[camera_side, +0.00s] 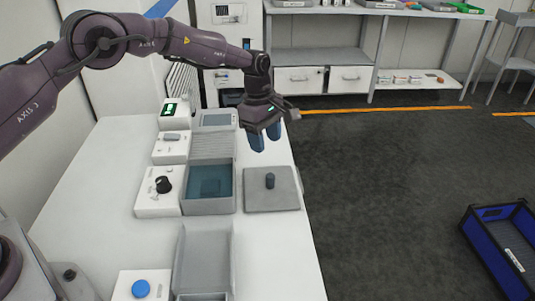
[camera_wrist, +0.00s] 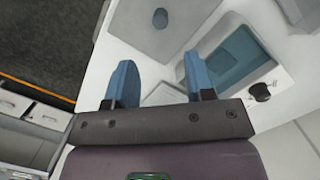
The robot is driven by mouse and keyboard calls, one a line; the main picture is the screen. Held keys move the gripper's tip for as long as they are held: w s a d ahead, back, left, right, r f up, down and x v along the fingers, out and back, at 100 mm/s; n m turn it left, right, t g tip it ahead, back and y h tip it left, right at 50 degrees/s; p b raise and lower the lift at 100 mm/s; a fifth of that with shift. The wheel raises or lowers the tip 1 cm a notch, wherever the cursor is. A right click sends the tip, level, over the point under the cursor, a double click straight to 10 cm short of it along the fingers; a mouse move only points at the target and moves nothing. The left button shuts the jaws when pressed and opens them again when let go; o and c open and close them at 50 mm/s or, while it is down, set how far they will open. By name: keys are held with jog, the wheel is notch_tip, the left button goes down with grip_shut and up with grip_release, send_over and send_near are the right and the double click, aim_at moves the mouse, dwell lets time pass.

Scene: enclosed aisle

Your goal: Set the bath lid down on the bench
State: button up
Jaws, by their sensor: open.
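The bath lid (camera_side: 285,201), a flat grey square plate with a dark upright knob (camera_side: 270,181), lies flat on the white bench (camera_side: 110,200), just right of the bath. In the wrist view the lid (camera_wrist: 140,30) is at the top, partly cut off by the frame edge. The bath (camera_side: 209,207) is an uncovered grey box with blue-green liquid inside; it also shows in the wrist view (camera_wrist: 262,35). My gripper (camera_side: 265,137) is open and empty, above the bench and apart from the knob. Its two blue fingers (camera_wrist: 158,75) show nothing between them but bench surface.
A control box with a black knob (camera_side: 164,186) stands left of the bath. A grey open tray (camera_side: 203,260) and a box with a blue button (camera_side: 141,288) are nearer the front. A blue crate (camera_side: 505,250) stands on the dark floor. Shelves (camera_side: 330,55) line the back.

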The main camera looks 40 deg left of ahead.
jog(key=s+a+r+m+t+y, duration=0.15)
jog(key=s+r+m, duration=0.35)
jog(key=r, duration=0.5)
jog(key=s+a+r+m+t+h, duration=0.1)
jog(key=s+a+r+m, duration=0.15)
jog(key=s+r, duration=0.7)
jog(key=s+a+r+m+t, duration=0.1)
jog(key=s+m, duration=0.4)
jog(key=s, duration=0.5)
jog(key=s+a+r+m+t+y, duration=0.1)
jog(key=s+m, duration=0.4)
jog(key=s, duration=0.6)
jog(key=shift+a+r+t, duration=0.25)
jog(key=shift+a+t, duration=0.25)
jog(key=shift+t, duration=0.05)
